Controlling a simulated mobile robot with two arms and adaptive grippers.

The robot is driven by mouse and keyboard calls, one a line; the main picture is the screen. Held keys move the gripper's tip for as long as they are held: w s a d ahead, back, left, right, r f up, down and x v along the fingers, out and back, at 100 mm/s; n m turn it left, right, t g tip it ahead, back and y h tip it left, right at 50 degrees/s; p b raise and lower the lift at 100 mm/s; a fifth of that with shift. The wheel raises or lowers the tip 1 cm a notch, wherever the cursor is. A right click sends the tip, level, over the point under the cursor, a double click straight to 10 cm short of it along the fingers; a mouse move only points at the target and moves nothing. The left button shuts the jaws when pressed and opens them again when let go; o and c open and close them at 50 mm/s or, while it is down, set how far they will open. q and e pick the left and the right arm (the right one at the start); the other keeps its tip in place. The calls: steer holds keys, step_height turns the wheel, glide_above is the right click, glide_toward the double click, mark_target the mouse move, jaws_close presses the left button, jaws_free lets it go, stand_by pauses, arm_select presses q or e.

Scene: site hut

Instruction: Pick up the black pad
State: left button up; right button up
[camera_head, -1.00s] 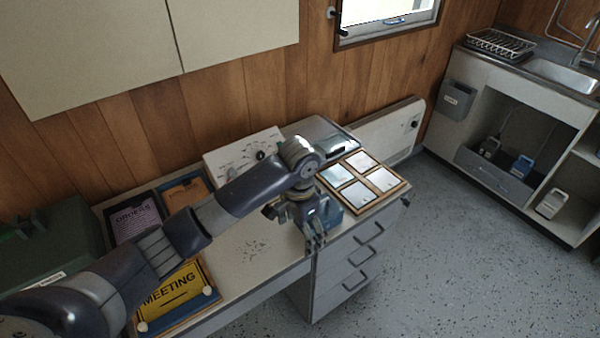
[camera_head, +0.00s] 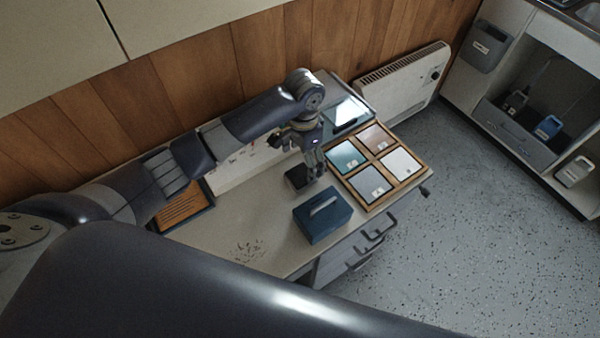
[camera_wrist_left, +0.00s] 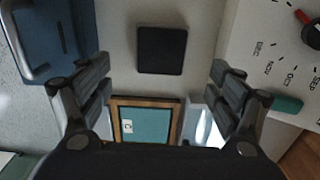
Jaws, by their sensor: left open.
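The black pad (camera_head: 297,177) is a small dark square lying flat on the desk top, between the white calendar board and the blue box. It also shows in the left wrist view as a dark square (camera_wrist_left: 161,50), ahead of and between the open fingers. My left gripper (camera_head: 314,170) is open and points down, just right of the pad in the head view. In the wrist view its fingers (camera_wrist_left: 150,92) are wide apart with nothing between them. My right gripper is not in view.
A blue box (camera_head: 322,216) stands in front of the pad. A wooden tray (camera_head: 374,204) with coloured tiles lies to the right. The desk's front left part is bare apart from small specks.

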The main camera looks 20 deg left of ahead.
mark_target(304, 173)
arm_select(q)
steer(key=shift+f, duration=0.4)
steer(key=f, duration=0.3)
steer(key=f+p, duration=0.1)
steer(key=f, duration=0.1)
steer(key=shift+w+d, duration=0.15)
steer(key=shift+w, duration=0.15)
steer(key=shift+f, duration=0.2)
steer(key=shift+c, duration=1.3)
steer(key=c, duration=0.9)
steer(key=shift+c, duration=0.9)
steer(key=shift+s, duration=0.1)
steer(key=shift+r, duration=0.1)
step_height(304, 173, up, 10)
steer(key=shift+b, duration=0.45)
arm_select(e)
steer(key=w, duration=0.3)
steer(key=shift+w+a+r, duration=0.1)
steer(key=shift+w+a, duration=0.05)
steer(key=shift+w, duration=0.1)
